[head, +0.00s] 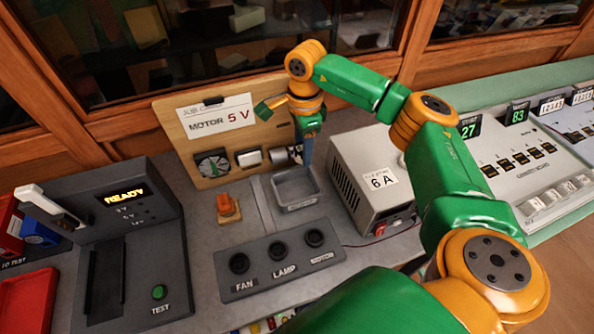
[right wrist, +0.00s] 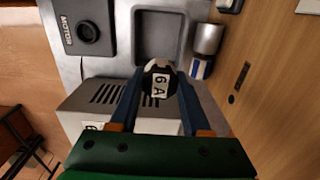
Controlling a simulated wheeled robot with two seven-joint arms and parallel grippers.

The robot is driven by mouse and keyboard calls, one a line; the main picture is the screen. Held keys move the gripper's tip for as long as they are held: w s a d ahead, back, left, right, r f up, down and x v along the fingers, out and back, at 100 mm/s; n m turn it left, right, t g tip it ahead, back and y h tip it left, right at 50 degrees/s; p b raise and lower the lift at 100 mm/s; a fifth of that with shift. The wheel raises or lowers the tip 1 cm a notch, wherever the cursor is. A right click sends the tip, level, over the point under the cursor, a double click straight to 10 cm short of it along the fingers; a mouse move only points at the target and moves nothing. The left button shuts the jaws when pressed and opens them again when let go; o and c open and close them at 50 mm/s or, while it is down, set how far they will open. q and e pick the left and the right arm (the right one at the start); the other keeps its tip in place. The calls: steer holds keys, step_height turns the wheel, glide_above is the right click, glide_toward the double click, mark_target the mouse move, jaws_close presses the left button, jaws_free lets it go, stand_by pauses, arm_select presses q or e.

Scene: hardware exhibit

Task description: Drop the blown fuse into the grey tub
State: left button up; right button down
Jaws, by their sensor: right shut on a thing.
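My right gripper (head: 306,152) reaches down from the upper middle in the head view, over the back edge of the grey tub (head: 283,190). In the right wrist view its two blue fingers (right wrist: 158,98) are shut on a fuse (right wrist: 160,65) with a dark and pale end and a "6 A" label. The fuse is not clear in the head view. The tub (right wrist: 170,35) lies just beyond the fuse in the wrist view and looks empty. I cannot tell from the fuse's look whether it is blown. My left gripper is not in view.
A light grey box marked 6 A (head: 372,182) stands right of the tub. A wooden board (head: 195,125) stands behind it. A socket panel with FAN and LAMP labels (head: 280,262) lies in front. A tester reading READY (head: 120,235) is at left.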

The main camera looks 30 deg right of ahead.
step_height(320, 180, down, 5)
steer(key=b, duration=0.3)
steer(key=shift+f+b, duration=0.1)
steer(key=shift+b, duration=0.25)
steer(key=shift+c, duration=1.4)
jaws_free()
steer(key=shift+r, duration=0.2)
step_height(320, 180, up, 7)
steer(key=shift+b, duration=0.4)
